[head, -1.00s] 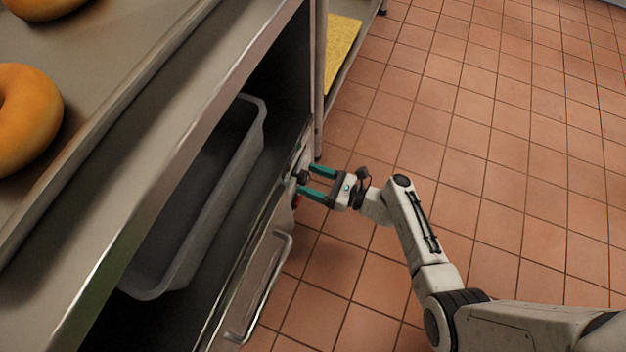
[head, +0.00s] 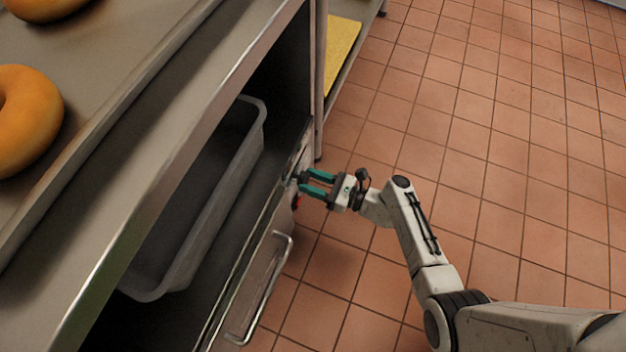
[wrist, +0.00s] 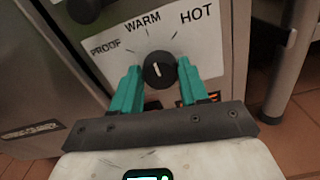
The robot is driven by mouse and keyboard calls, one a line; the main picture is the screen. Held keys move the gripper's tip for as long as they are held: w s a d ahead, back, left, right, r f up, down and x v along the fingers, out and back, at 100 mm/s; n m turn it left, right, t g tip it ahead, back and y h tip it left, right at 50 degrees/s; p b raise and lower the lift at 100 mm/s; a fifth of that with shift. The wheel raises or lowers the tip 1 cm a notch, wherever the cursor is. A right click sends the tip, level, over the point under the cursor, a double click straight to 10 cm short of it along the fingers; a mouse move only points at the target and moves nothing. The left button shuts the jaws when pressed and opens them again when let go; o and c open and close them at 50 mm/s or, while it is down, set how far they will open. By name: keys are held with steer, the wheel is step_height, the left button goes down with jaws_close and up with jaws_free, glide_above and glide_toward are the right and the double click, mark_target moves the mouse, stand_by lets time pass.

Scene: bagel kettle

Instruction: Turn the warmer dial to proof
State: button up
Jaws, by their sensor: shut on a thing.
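The warmer dial (wrist: 159,70) is a round black knob with a white pointer mark, on a white plate (wrist: 205,47) lettered PROOF, WARM and HOT from left to right. Its mark stands near upright, roughly toward WARM. My gripper (wrist: 159,72) has one teal finger on each side of the dial and is shut on it. In the head view my gripper (head: 306,182) reaches the warmer's front panel from the right. The dial is small and dark there, mostly hidden between the fingertips.
Another black knob (wrist: 84,9) sits up and left of the dial. A bar handle (head: 272,290) sticks out from the front below the panel. A grey bin (head: 190,240) lies in the open shelf. Bagels (head: 28,115) rest on top. Tiled floor (head: 500,150) at right is clear.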

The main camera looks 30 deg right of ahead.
steer(key=n, duration=0.4)
steer(key=shift+n, duration=0.3)
steer(key=n, duration=0.5)
steer(key=shift+n, duration=0.3)
stand_by(0.4)
steer(key=o, duration=1.1)
steer(key=shift+c, duration=0.2)
steer(key=shift+s, duration=0.15)
steer(key=p+v, duration=0.2)
steer(key=v, duration=0.8)
steer(key=shift+s+d+p, duration=0.15)
steer(key=shift+s+p, duration=0.1)
steer(key=shift+p, duration=0.05)
